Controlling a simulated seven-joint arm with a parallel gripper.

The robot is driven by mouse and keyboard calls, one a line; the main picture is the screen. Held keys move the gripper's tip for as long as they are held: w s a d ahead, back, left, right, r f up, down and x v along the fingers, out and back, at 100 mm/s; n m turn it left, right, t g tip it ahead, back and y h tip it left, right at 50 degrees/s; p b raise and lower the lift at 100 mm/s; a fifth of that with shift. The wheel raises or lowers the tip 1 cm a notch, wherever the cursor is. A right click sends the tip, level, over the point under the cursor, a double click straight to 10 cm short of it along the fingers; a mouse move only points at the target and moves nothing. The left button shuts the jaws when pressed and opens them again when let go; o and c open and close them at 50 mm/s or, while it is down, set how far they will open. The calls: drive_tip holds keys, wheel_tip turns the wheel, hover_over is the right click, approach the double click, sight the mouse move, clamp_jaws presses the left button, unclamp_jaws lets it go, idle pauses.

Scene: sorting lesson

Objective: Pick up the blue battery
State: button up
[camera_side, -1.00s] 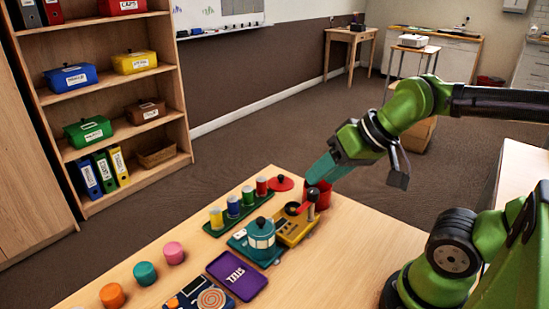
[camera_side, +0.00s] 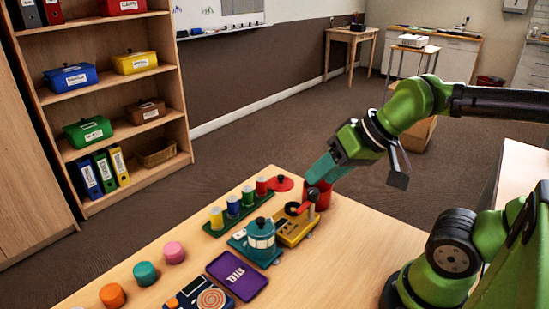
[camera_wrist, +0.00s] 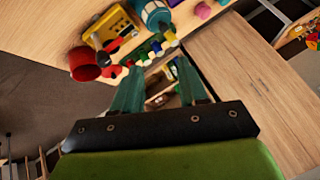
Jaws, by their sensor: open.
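Several upright batteries with pale tops stand in a row on a green tray (camera_side: 210,233) on the table.
A red pot (camera_side: 321,193) stands below my gripper. A yellow machine (camera_side: 294,232) with a red-knobbed lever and a teal lantern-like item (camera_side: 261,238) stand beside the tray. A red lid (camera_side: 282,184) lies behind. The table's right part is clear.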

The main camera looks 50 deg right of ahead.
drive_tip(key=shift+o, duration=0.4)
drive_tip(key=n+g+h, duration=0.2)
drive_tip(key=n+g, duration=0.4)
drive_tip(key=g, duration=0.1)
hover_over(232, 197)
wheel_tip(232, 197, down, 7)
wheel_tip(232, 197, down, 11)
drive_tip(key=shift+a+f, duration=0.1)
drive_tip(key=shift+a, duration=0.05)
wheel_tip(232, 197, down, 5)
drive_tip(key=shift+s+f, duration=0.1)
